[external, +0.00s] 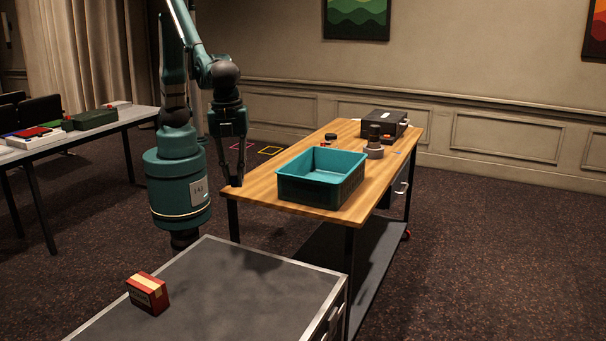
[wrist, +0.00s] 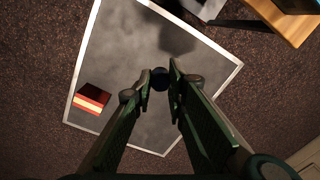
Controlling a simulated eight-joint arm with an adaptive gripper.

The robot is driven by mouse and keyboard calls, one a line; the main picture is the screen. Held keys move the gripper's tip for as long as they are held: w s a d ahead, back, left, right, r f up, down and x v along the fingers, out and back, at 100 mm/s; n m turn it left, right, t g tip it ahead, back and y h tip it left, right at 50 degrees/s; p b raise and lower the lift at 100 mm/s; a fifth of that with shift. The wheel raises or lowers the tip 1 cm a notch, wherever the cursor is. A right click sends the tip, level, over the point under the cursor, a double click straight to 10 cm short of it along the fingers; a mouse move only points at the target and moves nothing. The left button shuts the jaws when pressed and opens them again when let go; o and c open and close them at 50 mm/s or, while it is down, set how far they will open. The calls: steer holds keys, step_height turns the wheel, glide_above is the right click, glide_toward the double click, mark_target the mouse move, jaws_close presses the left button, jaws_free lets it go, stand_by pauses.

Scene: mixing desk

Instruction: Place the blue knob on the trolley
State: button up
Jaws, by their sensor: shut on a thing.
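The trolley has a dark grey top with a pale metal rim (external: 275,255) and stands in the foreground of the external view. Its rim (wrist: 90,45) also shows in the wrist view. My gripper (wrist: 160,82) is shut on the blue knob (wrist: 160,75), a small dark blue round piece between the fingertips. In the wrist view the knob lies over the trolley top, with the top below it. In the external view my gripper (external: 236,182) points down, clear above the trolley, and the knob is too small and dark to make out.
A red box with a pale band (external: 148,293) stands on the trolley's left part. The rest of its top is clear. A wooden table (external: 255,191) beyond it bears a teal bin (external: 318,192) and a black case (external: 384,123). A grey table (external: 135,115) stands at left.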

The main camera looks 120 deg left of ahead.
steer(key=w+a+n+p, duration=0.1)
steer(key=w+a+n, duration=0.15)
steer(key=a, duration=1.15)
steer(key=w+a+n+p, duration=0.15)
steer(key=w+a, duration=0.25)
steer(key=a, duration=1.1)
steer(key=w+a+n+p, duration=0.1)
steer(key=w+a+n, duration=0.2)
steer(key=a, duration=1.1)
steer(key=s+a+n+p, duration=0.15)
steer(key=s+a, duration=0.45)
steer(key=a, duration=0.7)
steer(key=s+a+n, duration=0.3)
steer(key=s+a, duration=0.2)
steer(key=a, duration=0.7)
steer(key=s+a+n+p, duration=0.1)
steer(key=s+a+n, duration=0.35)
steer(key=a, duration=0.85)
steer(key=shift+m, duration=0.9)
steer(key=shift+s+f, duration=0.3)
steer(key=shift+f, duration=0.55)
steer(key=shift+s+f, duration=0.3)
steer(key=shift+f, duration=0.5)
steer(key=shift+s+f, duration=0.3)
steer(key=shift+f, duration=0.55)
steer(key=shift+f+b, duration=0.5)
steer(key=shift+f, duration=2.65)
